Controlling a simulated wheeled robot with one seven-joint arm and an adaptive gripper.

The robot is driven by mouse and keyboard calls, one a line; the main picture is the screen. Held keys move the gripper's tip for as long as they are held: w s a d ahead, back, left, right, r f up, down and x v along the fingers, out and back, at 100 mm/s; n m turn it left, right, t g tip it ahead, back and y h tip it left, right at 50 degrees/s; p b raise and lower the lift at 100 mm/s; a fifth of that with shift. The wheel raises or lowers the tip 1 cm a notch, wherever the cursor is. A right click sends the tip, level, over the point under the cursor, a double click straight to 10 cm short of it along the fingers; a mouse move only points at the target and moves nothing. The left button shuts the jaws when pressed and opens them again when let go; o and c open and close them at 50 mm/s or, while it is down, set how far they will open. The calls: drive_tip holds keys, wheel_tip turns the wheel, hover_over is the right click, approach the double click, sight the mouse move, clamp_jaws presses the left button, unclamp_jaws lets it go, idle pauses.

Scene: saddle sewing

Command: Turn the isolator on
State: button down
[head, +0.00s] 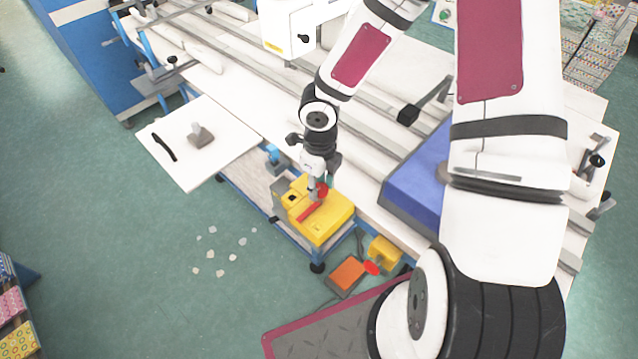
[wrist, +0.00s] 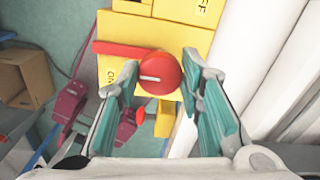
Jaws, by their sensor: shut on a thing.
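The isolator is a yellow box (head: 335,222) at the lower middle of the head view, at the near edge of the machine. Its red round knob (wrist: 160,74) carries a short white line, and a red bar handle (wrist: 120,50) extends to the left in the wrist view. The lettering "ON" shows on the yellow face left of the knob, and "OFF" shows at the top. My gripper (wrist: 160,66) has its teal-padded fingers on both sides of the red knob and is shut on it. In the head view my gripper (head: 319,189) points down over the box and partly hides the knob.
A white board (head: 215,150) with a grey block sticks out at the left. A blue block (head: 420,185) stands to the right. An orange pedal (head: 348,274) and a smaller yellow part (head: 385,252) lie below. Pale scraps (head: 220,255) lie on open green floor.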

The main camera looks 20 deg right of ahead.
drive_tip(key=c, duration=1.1)
unclamp_jaws()
wheel_tip(320, 180, up, 12)
drive_tip(key=shift+s, duration=0.1)
